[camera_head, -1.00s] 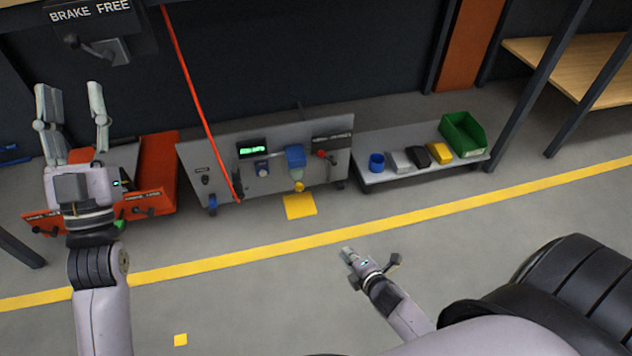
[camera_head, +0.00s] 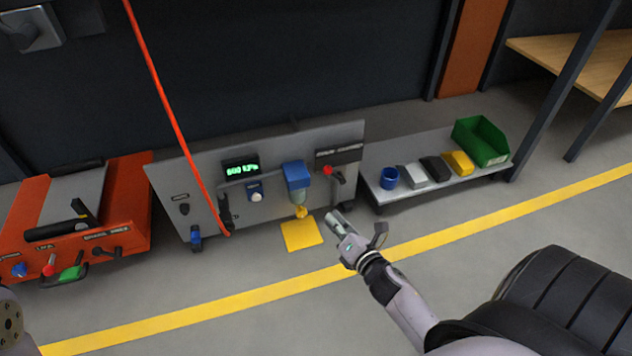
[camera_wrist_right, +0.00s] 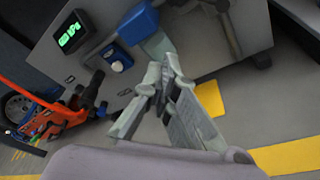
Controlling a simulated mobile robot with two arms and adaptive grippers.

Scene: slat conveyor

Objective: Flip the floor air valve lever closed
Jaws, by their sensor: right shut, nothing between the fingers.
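A grey panel (camera_head: 265,190) stands on the floor by the dark wall. At its right end, under a dark label plate, is a lever fitting with a red knob (camera_head: 328,170) and a dark handle. Which fitting is the floor air valve lever I cannot tell for sure; this one has a lever shape. It also shows as a dark lever in the right wrist view (camera_wrist_right: 229,28). My right gripper (camera_head: 336,221) is shut and empty, in front of and below that lever, apart from it. Its closed fingers (camera_wrist_right: 166,78) show in the wrist view. My left gripper is out of view.
The panel also bears a green display (camera_head: 241,169), a blue-topped unit (camera_head: 296,175) and a dial. A red hose (camera_head: 178,115) hangs across its left part. An orange cart (camera_head: 100,225) stands left, a low shelf (camera_head: 385,165) right.

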